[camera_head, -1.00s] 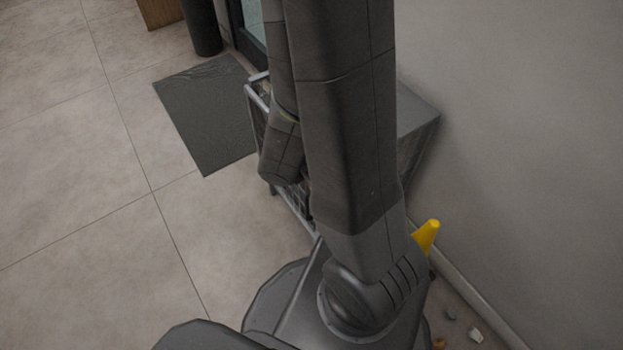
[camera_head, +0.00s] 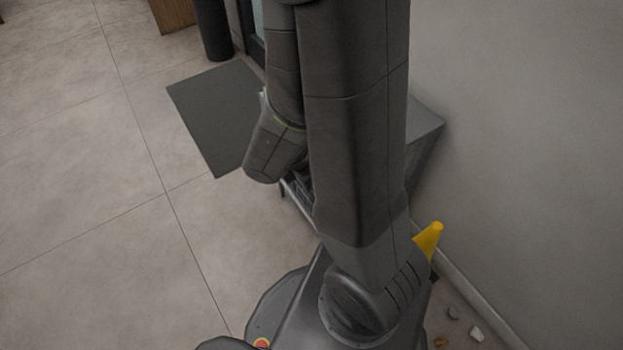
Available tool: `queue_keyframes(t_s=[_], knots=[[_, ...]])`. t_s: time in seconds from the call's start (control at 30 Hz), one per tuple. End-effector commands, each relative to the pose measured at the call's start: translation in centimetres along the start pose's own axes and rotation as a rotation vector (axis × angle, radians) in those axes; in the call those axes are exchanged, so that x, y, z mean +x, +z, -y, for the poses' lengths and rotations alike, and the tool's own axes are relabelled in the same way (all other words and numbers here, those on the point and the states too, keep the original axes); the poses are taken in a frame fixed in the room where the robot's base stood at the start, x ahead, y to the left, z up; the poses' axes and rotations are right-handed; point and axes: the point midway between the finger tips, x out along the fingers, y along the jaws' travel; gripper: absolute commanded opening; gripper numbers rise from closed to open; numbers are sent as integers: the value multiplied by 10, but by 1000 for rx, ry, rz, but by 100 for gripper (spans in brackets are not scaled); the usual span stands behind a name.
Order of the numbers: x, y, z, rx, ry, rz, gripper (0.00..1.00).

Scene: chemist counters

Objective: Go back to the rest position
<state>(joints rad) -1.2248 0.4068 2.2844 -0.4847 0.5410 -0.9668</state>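My arm fills the middle of the head view, with its thick upper link standing upright above my base. A thinner link of mine hangs down beside it on the left.
A dark mat (camera_head: 212,118) lies on the tiled floor left of my arm. A yellow cone (camera_head: 428,241) stands by the right wall (camera_head: 530,150). Open floor (camera_head: 80,220) lies left.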

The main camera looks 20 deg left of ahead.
Motion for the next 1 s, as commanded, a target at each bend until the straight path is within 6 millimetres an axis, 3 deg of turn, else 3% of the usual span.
queue_keyframes(t_s=[0.03,0.2,0.43,0.77,1.0], knots=[[-14,1,-1,-2,4,0,0],[-34,0,-1,-1,4,-1,0],[-40,0,-1,-1,1,-1,0],[-35,-1,0,0,-1,0,0],[0,-1,1,-1,-3,0,0]])
